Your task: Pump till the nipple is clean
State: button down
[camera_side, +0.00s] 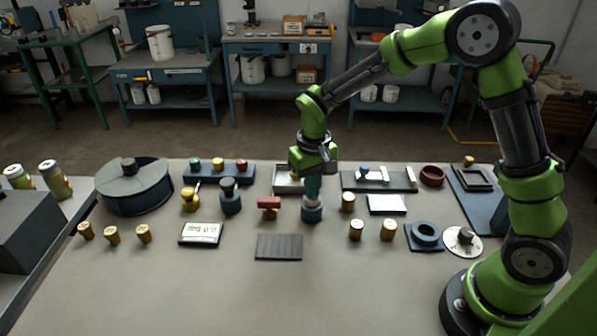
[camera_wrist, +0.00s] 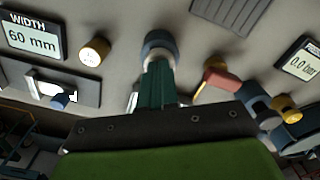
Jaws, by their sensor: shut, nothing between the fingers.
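My gripper (camera_side: 312,196) points straight down with its dark green fingers shut. The fingertips (camera_wrist: 158,75) are at a pale-topped piece in a dark blue round base (camera_side: 312,214); this base also shows in the wrist view (camera_wrist: 159,38). I cannot tell whether the tips touch it. Left of it stands a brass fitting with a red handle (camera_side: 269,203), also in the wrist view (camera_wrist: 218,77). Further left are a dark blue bottle-like cylinder (camera_side: 230,199) and a yellow lever piece (camera_side: 189,201). I cannot tell which part is the nipple.
A gauge display (camera_side: 201,234) reads 0.0 bar; a width display (camera_wrist: 33,36) reads 60 mm. A dark ribbed plate (camera_side: 278,247) lies in front. Brass cylinders (camera_side: 348,202) stand close on the right. A block with green, yellow and red knobs (camera_side: 218,174) stands behind.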

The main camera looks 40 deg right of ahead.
jog(key=shift+f, duration=0.1)
jog(key=shift+r, duration=2.85)
jog(key=shift+s+a+f, duration=0.1)
jog(key=shift+s, duration=0.85)
jog(key=s+d+r+m+t+y, duration=0.1)
jog(key=s+r+t+y, duration=0.1)
jog(key=s+r+t, duration=0.5)
jog(key=s+r, duration=0.5)
jog(key=s, duration=0.4)
jog(key=shift+s+r, duration=0.15)
jog(key=shift+r, duration=0.05)
jog(key=shift+d, duration=0.1)
